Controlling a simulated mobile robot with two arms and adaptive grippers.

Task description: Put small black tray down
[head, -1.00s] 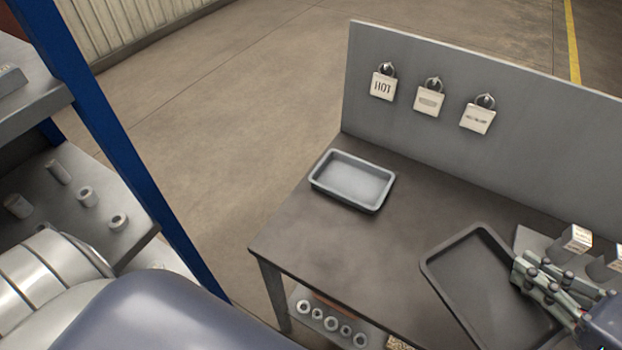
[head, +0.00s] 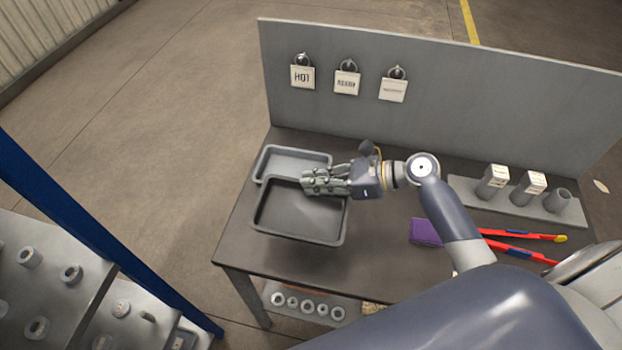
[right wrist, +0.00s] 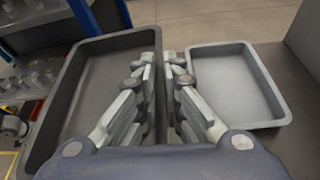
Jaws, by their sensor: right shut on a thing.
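The small black tray (head: 285,215), dark, rectangular and empty, is over the left part of the bench in the head view. My right gripper (head: 306,183) is shut on its back wall, near the right. In the right wrist view the black tray (right wrist: 95,95) fills the left side, and the fingers (right wrist: 164,68) pinch its right wall. The tray overlaps the front of a lighter grey tray in the head view and looks raised, but its exact gap to the bench is unclear. My left gripper is not in view.
The grey tray (head: 292,155) sits behind; it also shows in the right wrist view (right wrist: 238,85). A back panel (head: 440,120) bounds the bench (head: 375,255).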

